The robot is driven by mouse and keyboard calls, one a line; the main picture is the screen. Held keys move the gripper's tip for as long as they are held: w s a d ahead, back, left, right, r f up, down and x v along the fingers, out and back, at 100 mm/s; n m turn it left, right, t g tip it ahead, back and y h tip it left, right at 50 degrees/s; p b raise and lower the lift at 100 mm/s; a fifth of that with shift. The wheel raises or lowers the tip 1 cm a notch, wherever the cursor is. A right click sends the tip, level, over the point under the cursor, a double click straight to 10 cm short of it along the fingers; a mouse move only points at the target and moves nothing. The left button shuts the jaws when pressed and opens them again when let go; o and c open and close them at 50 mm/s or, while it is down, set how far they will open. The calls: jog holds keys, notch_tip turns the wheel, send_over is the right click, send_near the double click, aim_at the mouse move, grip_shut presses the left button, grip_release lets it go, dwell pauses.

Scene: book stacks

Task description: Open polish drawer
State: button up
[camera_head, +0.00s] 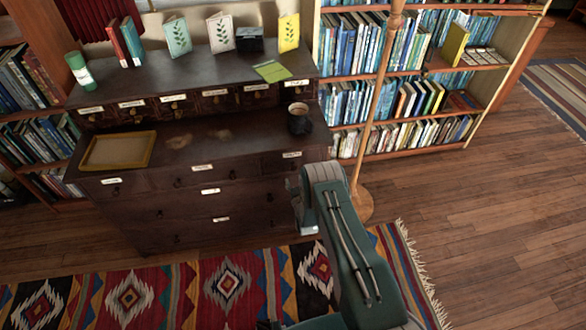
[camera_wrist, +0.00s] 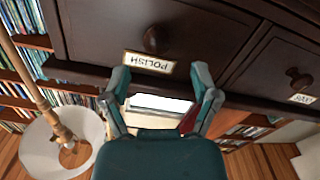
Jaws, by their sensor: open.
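The polish drawer (camera_wrist: 110,30) is dark brown wood, with a label reading POLISH (camera_wrist: 149,63) upside down in the wrist view. Its round dark knob (camera_wrist: 154,39) is just beyond the label. The drawer front looks flush with the chest. My gripper (camera_wrist: 160,80) is open, its two green fingers apart on either side of the label, with nothing held and the knob ahead of the tips. In the head view the polish drawer (camera_head: 283,164) seems to be the upper right one of the lower chest; my arm's end is in front of the chest and hides the fingers.
A neighbouring drawer (camera_wrist: 285,65) has its own knob and label. A dark mug (camera_head: 299,122) and a yellow-rimmed tray (camera_head: 118,151) sit on the chest's ledge. A wooden lamp pole (camera_head: 371,130) stands close right of my arm. A patterned rug (camera_head: 190,290) covers the floor in front.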

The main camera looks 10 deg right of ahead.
aim_at(294, 169)
jog(key=w, duration=0.3)
jog(key=shift+w+d, duration=0.25)
jog(key=shift+w, duration=0.15)
jog(key=shift+w+a, duration=0.1)
jog(key=shift+w, duration=0.75)
grip_shut()
